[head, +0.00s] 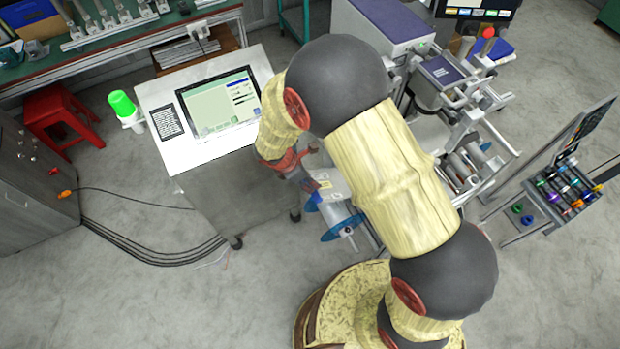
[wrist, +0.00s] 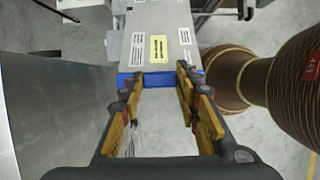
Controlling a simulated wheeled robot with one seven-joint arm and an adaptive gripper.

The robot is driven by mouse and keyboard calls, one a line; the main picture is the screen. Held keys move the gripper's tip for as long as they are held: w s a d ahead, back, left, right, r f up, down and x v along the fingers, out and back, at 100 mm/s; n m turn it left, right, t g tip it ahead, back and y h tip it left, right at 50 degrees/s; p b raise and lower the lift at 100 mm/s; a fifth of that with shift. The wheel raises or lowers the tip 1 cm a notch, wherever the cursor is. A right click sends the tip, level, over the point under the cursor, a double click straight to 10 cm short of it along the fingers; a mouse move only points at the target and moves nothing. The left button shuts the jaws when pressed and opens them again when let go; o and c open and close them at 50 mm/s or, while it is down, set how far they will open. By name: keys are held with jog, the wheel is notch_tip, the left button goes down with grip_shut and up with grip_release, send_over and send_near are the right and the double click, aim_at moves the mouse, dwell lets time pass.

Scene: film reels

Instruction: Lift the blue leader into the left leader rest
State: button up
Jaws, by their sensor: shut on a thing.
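The blue leader (wrist: 158,79) shows in the wrist view as a bright blue strip across the front edge of a light grey labelled panel (wrist: 160,22). My gripper (wrist: 161,74) has a fingertip on each side of the strip's middle and is shut on it. Blue also shows outside both fingers. I cannot tell whether the strip touches the panel. The left leader rest cannot be made out for certain in either view.
In the head view, a machine with rollers (head: 465,165) stands behind my arm, with a blue disc (head: 343,223) low at its near side. A white console with a screen (head: 220,100) stands left of my arm. Cables (head: 150,255) lie on the open floor at left.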

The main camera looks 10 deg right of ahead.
jog(key=p+v, duration=0.4)
jog(key=v, duration=0.2)
jog(key=shift+a, duration=0.3)
dwell(0.7)
jog(key=shift+d+f, duration=0.15)
jog(key=shift+f, duration=0.05)
jog(key=w+d+f+b, duration=0.2)
jog(key=w+d+f, duration=0.1)
jog(key=d, duration=0.7)
jog(key=shift+w+d+f, duration=0.15)
jog(key=shift+d+f, duration=0.1)
jog(key=shift+f, duration=0.1)
dwell(1.8)
jog(key=shift+d, duration=0.1)
jog(key=w+d+f+b, duration=0.2)
jog(key=w+d+f, duration=0.1)
jog(key=d, duration=0.6)
dwell(1.9)
jog(key=shift+f, duration=0.1)
